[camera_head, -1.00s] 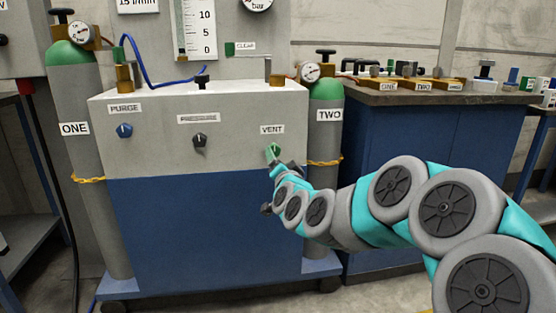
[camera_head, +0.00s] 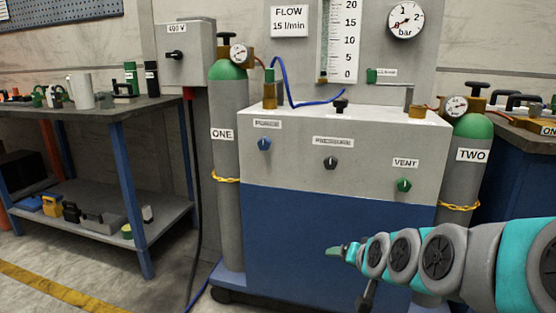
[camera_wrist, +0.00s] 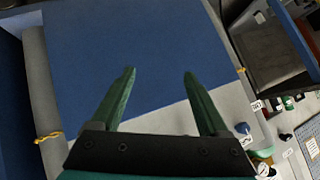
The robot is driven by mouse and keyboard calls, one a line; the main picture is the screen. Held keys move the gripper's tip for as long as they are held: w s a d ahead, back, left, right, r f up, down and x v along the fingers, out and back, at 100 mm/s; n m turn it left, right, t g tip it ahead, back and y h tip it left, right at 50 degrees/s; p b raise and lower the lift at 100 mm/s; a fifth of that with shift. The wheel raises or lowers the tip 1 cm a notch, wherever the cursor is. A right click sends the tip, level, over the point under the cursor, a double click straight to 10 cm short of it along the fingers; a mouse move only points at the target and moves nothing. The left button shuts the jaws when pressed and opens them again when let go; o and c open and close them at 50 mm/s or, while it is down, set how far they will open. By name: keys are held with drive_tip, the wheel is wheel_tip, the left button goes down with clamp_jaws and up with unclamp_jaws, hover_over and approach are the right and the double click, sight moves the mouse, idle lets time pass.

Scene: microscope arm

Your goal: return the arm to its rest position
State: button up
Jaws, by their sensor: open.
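My teal and grey arm (camera_head: 440,252) reaches in from the right edge of the head view, bent low in front of the gas cabinet. My gripper (camera_head: 337,250) points left in front of the cabinet's blue lower panel (camera_head: 300,225). It is below and left of the green VENT knob (camera_head: 403,185) and apart from it. In the wrist view, the two green fingers of my gripper (camera_wrist: 159,73) are spread with nothing between them. The blue panel (camera_wrist: 150,35) shows behind them.
Cylinder ONE (camera_head: 229,175) stands left of the cabinet and cylinder TWO (camera_head: 470,160) stands right, beside my arm. The PURGE knob (camera_head: 264,144) and PRESSURE knob (camera_head: 330,164) are on the grey panel. A workbench (camera_head: 100,108) stands left. Open floor (camera_head: 90,262) lies at lower left.

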drive_tip(key=s+f+n+g+h+p, duration=0.2)
drive_tip(key=s+g, duration=0.9)
drive_tip(key=s, duration=2.2)
drive_tip(key=shift+s+a+f+n+g+p, duration=0.2)
drive_tip(key=shift+a+f+n+g+p, duration=0.3)
drive_tip(key=shift+n+p, duration=0.45)
drive_tip(key=shift+d, duration=0.1)
